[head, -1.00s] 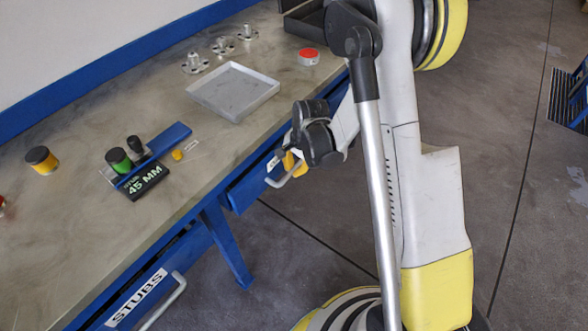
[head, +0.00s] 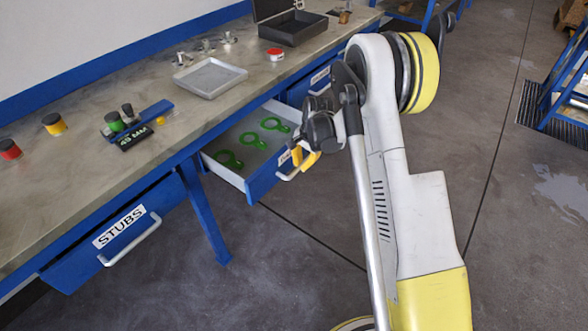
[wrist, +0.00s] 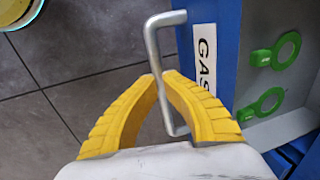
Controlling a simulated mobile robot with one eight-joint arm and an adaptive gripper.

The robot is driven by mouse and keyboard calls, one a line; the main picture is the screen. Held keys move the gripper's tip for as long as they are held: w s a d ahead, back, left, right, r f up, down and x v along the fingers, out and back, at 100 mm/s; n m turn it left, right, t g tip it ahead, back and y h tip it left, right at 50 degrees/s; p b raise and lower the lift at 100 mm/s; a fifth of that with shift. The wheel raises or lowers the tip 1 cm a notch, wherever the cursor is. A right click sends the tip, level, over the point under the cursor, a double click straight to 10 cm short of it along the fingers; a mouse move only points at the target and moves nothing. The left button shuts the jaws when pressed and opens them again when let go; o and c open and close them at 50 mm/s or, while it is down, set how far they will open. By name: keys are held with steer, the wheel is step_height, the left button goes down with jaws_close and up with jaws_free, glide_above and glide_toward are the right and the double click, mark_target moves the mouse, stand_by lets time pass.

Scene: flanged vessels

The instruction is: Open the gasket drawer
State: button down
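The gasket drawer (head: 262,181) stands pulled out from under the bench in the head view. Green ring-shaped gaskets with tabs (head: 252,140) lie inside it; two of them (wrist: 267,101) also show in the wrist view. Its blue front carries a partly cut-off label reading "GAS" (wrist: 204,62) and a grey bar handle (wrist: 154,45). My gripper (head: 304,161) is at this handle. In the wrist view its yellow fingers (wrist: 162,84) are closed around the bar. In the head view my arm hides part of the drawer front.
The shut STUBS drawer (head: 115,232) is at the lower left. Open floor lies before the bench.

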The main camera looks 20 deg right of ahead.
steer(key=shift+s+d+f, duration=0.1)
steer(key=shift+s+d, duration=0.4)
steer(key=shift+s, duration=0.25)
steer(key=shift+s+d+f, duration=0.1)
steer(key=shift+s+d, duration=0.4)
steer(key=shift+s, duration=0.25)
steer(key=c, duration=1.4)
jaws_free()
steer(key=shift+r, duration=0.1)
steer(key=r, duration=0.4)
steer(key=s+d+r, duration=0.1)
steer(key=r, duration=0.6)
steer(key=shift+s+d+r, duration=0.2)
steer(key=shift+s+r, duration=0.15)
steer(key=shift+s, duration=0.05)
